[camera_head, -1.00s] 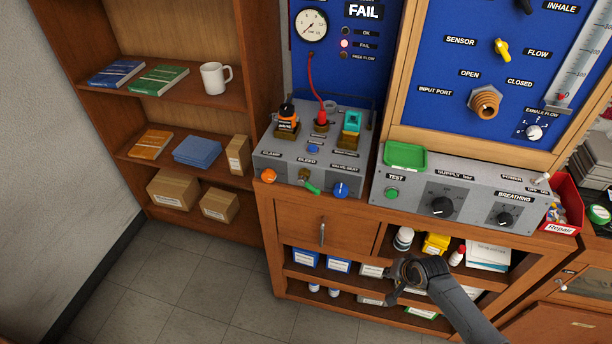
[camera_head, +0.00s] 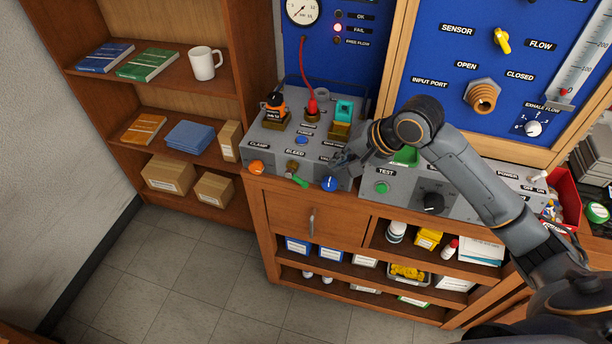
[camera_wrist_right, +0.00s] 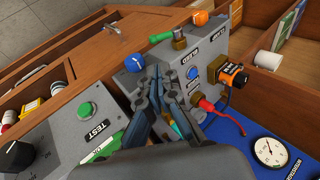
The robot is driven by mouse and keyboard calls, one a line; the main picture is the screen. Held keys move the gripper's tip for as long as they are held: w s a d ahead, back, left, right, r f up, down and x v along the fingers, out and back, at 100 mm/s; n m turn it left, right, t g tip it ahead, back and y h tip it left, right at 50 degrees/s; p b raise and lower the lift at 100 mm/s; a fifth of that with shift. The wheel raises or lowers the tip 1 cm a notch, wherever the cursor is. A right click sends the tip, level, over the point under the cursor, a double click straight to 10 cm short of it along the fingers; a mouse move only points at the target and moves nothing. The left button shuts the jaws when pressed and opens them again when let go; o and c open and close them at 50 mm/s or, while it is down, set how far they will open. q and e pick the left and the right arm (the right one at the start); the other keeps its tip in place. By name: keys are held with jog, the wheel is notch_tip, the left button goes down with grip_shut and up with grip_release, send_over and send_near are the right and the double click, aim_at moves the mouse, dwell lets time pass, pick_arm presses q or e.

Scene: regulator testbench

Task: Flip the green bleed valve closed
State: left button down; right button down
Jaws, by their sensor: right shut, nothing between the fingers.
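The green bleed valve handle (camera_head: 300,181) sticks out from a brass fitting on the front of the grey test box (camera_head: 262,142), under the BLEED label. It points down and to the right. In the right wrist view the green handle (camera_wrist_right: 161,37) lies beyond my fingertips, between the blue knob and the orange knob. My right gripper (camera_head: 338,164) is shut and empty over the right part of the box, right of the green handle and apart from it. Its fingers (camera_wrist_right: 162,80) point toward the blue knob and the valve. My left gripper is not in view.
A blue knob (camera_head: 329,184) sits right of the valve and an orange knob (camera_head: 256,167) sits left of it. A red hose (camera_head: 305,65) rises from the box to the gauge. The supply panel (camera_head: 459,182) stands to the right, and the space before the drawer is free.

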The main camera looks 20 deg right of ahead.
jog(key=p, duration=0.3)
send_near(302, 181)
jog(key=x, duration=0.7)
